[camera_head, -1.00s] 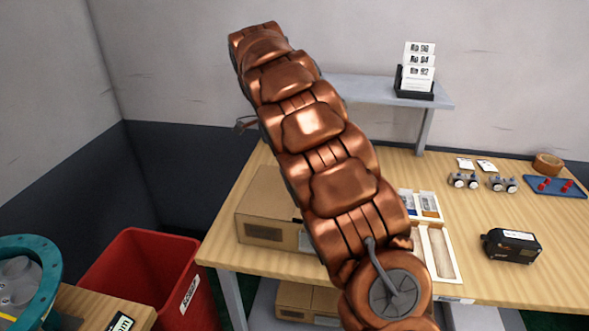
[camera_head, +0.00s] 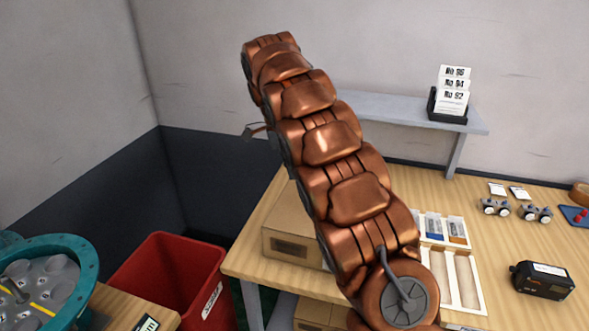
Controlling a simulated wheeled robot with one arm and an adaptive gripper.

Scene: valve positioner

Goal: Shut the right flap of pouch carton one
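A brown cardboard carton (camera_head: 290,222) stands on the left end of the wooden bench, with a dark label on its front. My copper arm crosses in front and hides its right side, so I cannot tell how its right flap stands. I cannot read whether it is carton one. My arm rises from the lower right and bends over at the upper left. A small grey part that looks like my gripper (camera_head: 254,131) shows beyond the arm, above and left of the carton. Its fingers are too small and covered to read.
A tray with pouches (camera_head: 484,310) and a black device (camera_head: 542,280) are right of my arm. A grey shelf (camera_head: 395,112) holds a card stand (camera_head: 449,100). A red bin (camera_head: 172,278) and a teal ring fixture (camera_head: 87,258) are at left. Another carton (camera_head: 312,313) sits below the bench.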

